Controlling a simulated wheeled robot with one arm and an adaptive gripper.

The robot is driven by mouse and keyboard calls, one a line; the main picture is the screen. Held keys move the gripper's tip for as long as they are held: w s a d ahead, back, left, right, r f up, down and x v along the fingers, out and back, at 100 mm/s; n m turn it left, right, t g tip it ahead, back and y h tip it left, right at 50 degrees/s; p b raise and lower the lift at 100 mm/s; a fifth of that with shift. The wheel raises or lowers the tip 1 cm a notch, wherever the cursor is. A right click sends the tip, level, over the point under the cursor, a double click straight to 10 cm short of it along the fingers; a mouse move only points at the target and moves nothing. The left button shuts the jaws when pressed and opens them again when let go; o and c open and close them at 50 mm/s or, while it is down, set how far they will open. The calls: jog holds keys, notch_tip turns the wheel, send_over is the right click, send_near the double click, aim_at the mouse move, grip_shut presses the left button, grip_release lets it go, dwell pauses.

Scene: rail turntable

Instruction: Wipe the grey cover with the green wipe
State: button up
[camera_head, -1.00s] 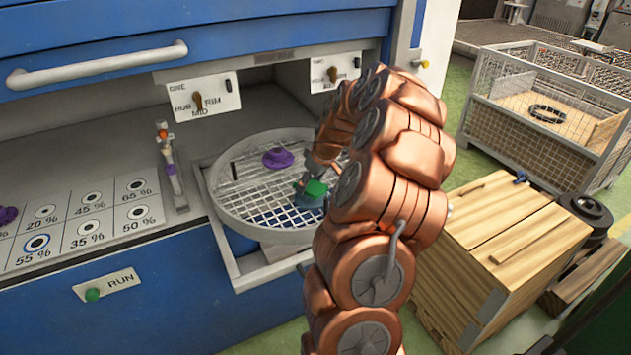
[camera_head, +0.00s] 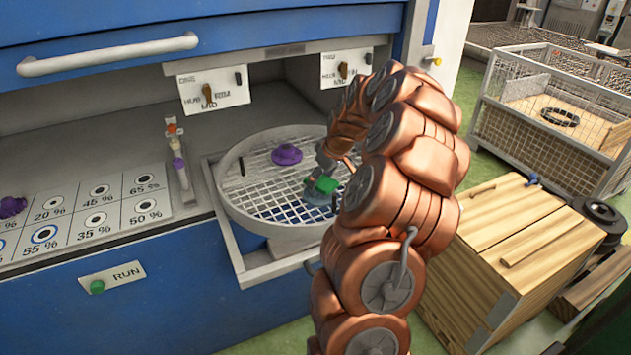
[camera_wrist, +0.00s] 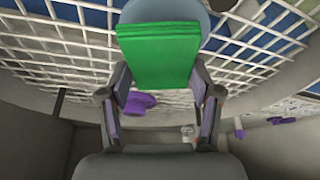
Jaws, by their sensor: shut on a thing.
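The green wipe (camera_head: 326,184) is a small flat block held in my gripper (camera_head: 324,170). In the wrist view the wipe (camera_wrist: 158,55) sits between the two fingertips of my gripper (camera_wrist: 160,78), which are shut on it. A round blue-grey cover (camera_head: 318,198) lies on the mesh right under the wipe. In the wrist view the cover (camera_wrist: 185,10) shows partly behind the wipe at the top edge. The wipe hides much of the cover, and I cannot tell whether they touch.
A round mesh turntable (camera_head: 232,207) with a raised rim surrounds the cover. A purple knobbed piece (camera_head: 286,154) sits on its mesh. A slim upright holder (camera_head: 180,172) stands left of it, beside the percent-marked panel (camera_head: 72,222). A wooden crate (camera_head: 530,250) stands at right.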

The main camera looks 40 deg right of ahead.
jog(key=shift+s+d+f, duration=0.1)
jog(key=shift+s+d, duration=0.15)
jog(key=shift+d, duration=0.65)
jog(key=shift+w+a+b, duration=0.2)
jog(key=shift+a+b, duration=0.45)
jog(key=shift+a, duration=0.45)
jog(key=shift+w+a+b, duration=0.2)
jog(key=shift+a, duration=0.5)
jog(key=shift+w+a+b, duration=0.15)
jog(key=shift+w+a, duration=0.05)
jog(key=shift+a, duration=0.45)
jog(key=shift+s+d+b, duration=0.2)
jog(key=shift+d+b, duration=0.05)
jog(key=shift+d, duration=0.55)
jog(key=shift+s+d+b, duration=0.2)
jog(key=shift+s+d, duration=0.05)
jog(key=shift+d, duration=0.6)
jog(key=shift+s+d+b, duration=0.2)
jog(key=shift+d+b, duration=0.05)
jog(key=shift+d, duration=0.55)
jog(key=shift+r+p, duration=0.5)
jog(key=shift+r, duration=3.6)
